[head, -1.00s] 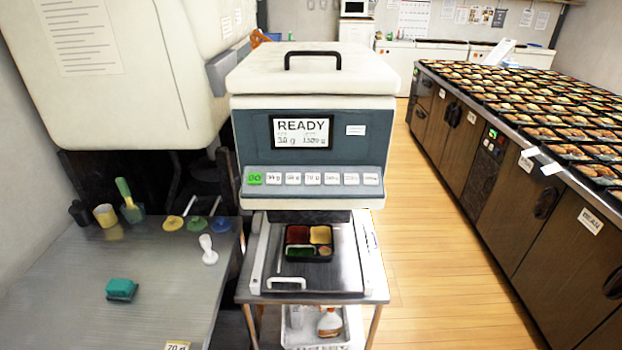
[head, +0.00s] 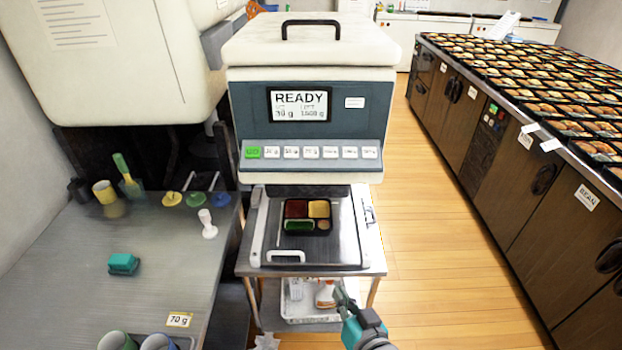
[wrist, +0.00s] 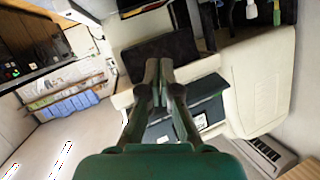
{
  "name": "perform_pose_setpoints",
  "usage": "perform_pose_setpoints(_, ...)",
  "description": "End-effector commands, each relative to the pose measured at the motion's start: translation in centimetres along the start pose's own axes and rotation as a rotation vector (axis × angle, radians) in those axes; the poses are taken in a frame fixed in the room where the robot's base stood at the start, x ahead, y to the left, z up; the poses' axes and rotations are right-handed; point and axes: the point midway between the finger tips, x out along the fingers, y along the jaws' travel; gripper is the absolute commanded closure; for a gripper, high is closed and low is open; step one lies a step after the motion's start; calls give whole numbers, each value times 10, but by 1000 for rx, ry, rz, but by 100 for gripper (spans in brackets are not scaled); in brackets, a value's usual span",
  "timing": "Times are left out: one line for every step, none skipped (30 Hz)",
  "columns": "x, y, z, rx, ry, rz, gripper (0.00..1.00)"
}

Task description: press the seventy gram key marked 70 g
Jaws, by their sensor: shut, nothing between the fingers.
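The keys sit in a row on the sloped panel (head: 310,166) of the machine, below its screen (head: 299,104), which reads READY. A green key (head: 252,152) is at the left end, with several white keys to its right. The fourth key from the left (head: 311,152) looks like the one marked 70 g, but its label is too blurred to be sure. My gripper (head: 340,291) is shut and empty, low in front of the machine, below and to the right of the keys. Its closed fingers also show in the wrist view (wrist: 159,68), where no key can be made out.
A bento tray (head: 285,228) with filled compartments lies on the machine's plate. The left bench holds a 70 g card (head: 179,319), a teal block (head: 123,264) and several tools. A long counter (head: 527,126) of bentos stands at right. The wooden floor between is clear.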

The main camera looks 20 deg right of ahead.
Motion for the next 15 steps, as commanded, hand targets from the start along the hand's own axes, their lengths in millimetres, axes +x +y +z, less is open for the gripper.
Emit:
perform_pose_setpoints(13, -4, -17, 10, 7, -6, 100)
perform_pose_setpoints(19, -7, -24, 17, 6, -9, 100)
perform_pose_setpoints(28, -10, -36, 26, 4, -13, 100)
perform_pose_setpoints(34, -12, -44, 31, 3, -16, 100)
perform_pose_setpoints(39, -15, -52, 37, 2, -19, 100)
perform_pose_setpoints(47, -18, -64, 46, 0, -23, 100)
perform_pose_setpoints(52, -21, -72, 52, -2, -25, 100)
perform_pose_setpoints(57, -23, -81, 57, -4, -28, 100)
perform_pose_setpoints(63, -27, -94, 63, -6, -32, 100)
perform_pose_setpoints(68, -30, -103, 68, -8, -34, 100)
perform_pose_setpoints(72, -32, -112, 74, -10, -37, 100)
perform_pose_setpoints(77, -36, -126, 80, -11, -41, 100)
perform_pose_setpoints(80, -39, -135, 85, -13, -44, 100)
perform_pose_setpoints(83, -42, -145, 89, -15, -47, 100)
perform_pose_setpoints(87, -46, -158, 95, -18, -51, 100)
